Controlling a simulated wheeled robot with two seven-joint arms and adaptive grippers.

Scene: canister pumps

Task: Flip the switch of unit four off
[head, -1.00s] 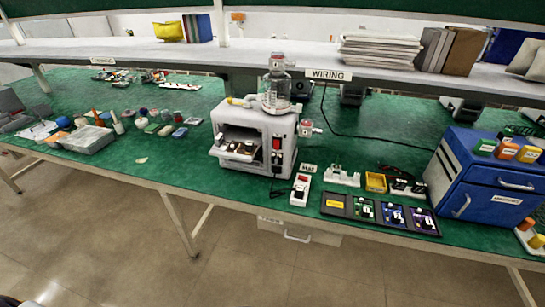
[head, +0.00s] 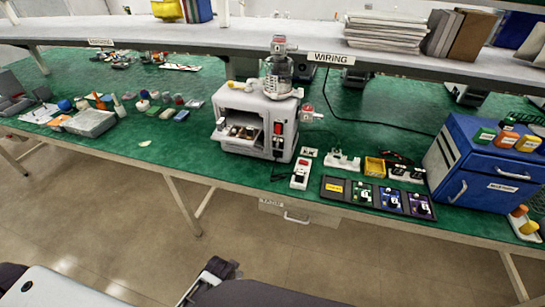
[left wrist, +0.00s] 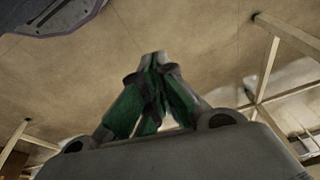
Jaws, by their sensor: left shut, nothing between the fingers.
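A dark tray (head: 322,194) on the green bench holds a row of small units: a yellow-labelled one (head: 334,188), a green one (head: 362,194), a blue one (head: 391,201) and a purple one (head: 419,206) at the right end. Small dark and light parts show on them, but their numbers and switch positions are too small to read. My left gripper (left wrist: 155,58) is shut and empty in the left wrist view, over bare floor and apart from the bench. My right gripper is not in view.
A white box machine (head: 255,125) with a glass-topped canister stands left of the tray. A white switch strip (head: 300,174) lies between them. A blue cabinet (head: 487,165) stands close on the right. A shelf (head: 230,35) runs behind. Open floor lies before the bench.

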